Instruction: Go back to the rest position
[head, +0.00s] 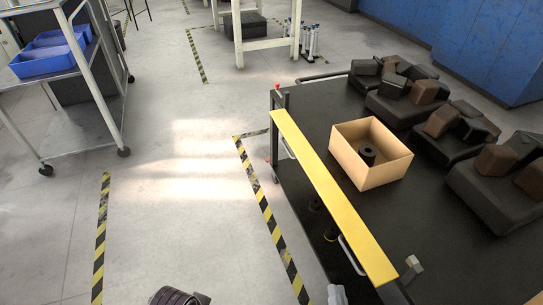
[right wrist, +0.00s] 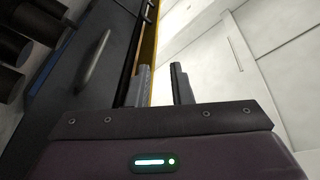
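My right gripper shows in the right wrist view (right wrist: 161,72). Its two grey fingers stand apart with nothing between them, so it is open and empty. Beyond its fingers are a dark cart side with a handle, a yellow strip and pale floor; the fingers appear clear of them. In the head view a dark purplish part of my body shows at the bottom edge, without visible fingertips. My left gripper cannot be made out in the head view. The tan open box (head: 391,176) stands on the black-topped cart (head: 310,105), with a dark round part (head: 367,156) inside.
A yellow strip (head: 335,205) runs along the cart's near edge. Dark stands with black and brown blocks (head: 458,140) fill its far side. Striped floor tape (head: 270,222) lies beside it. A trolley with blue bins (head: 48,60) stands far left. Floor between is free.

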